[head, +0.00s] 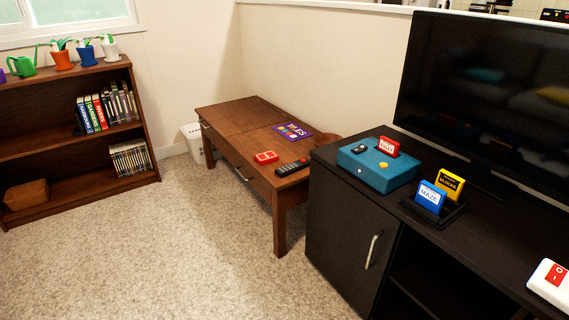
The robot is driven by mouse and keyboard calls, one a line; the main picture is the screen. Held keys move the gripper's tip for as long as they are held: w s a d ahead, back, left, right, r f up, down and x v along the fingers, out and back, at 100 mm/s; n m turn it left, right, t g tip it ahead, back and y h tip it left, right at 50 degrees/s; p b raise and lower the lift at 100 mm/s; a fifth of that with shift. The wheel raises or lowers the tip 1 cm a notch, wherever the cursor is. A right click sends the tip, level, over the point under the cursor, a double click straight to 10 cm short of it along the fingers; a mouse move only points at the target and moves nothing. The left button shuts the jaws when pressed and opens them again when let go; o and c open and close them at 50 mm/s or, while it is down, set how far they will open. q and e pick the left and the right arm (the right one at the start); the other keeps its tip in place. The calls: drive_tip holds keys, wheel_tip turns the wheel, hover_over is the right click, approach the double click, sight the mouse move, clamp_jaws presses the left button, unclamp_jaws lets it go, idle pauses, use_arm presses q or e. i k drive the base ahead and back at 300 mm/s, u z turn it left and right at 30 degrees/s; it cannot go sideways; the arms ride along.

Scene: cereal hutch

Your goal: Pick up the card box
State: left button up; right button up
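A small flat red box (265,157) with pale markings lies on the brown wooden table (228,120), near its front edge. It looks most like the card box, but it is too small to read. A black remote (291,167) lies to its right on the same table. A purple board or booklet with coloured patches (292,131) lies behind it. Neither of my grippers is in view, and nothing is seen touching the red box.
A black TV cabinet (340,220) stands right of the table, carrying a teal console (378,166), cartridges and a large TV (490,100). A bookshelf (75,135) stands at the left. Carpet (170,260) in front is clear.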

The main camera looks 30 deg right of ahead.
sight(268, 158)
drive_tip(key=z, duration=0.8)
drive_tip(key=i, duration=0.45)
drive_tip(key=z, duration=0.05)
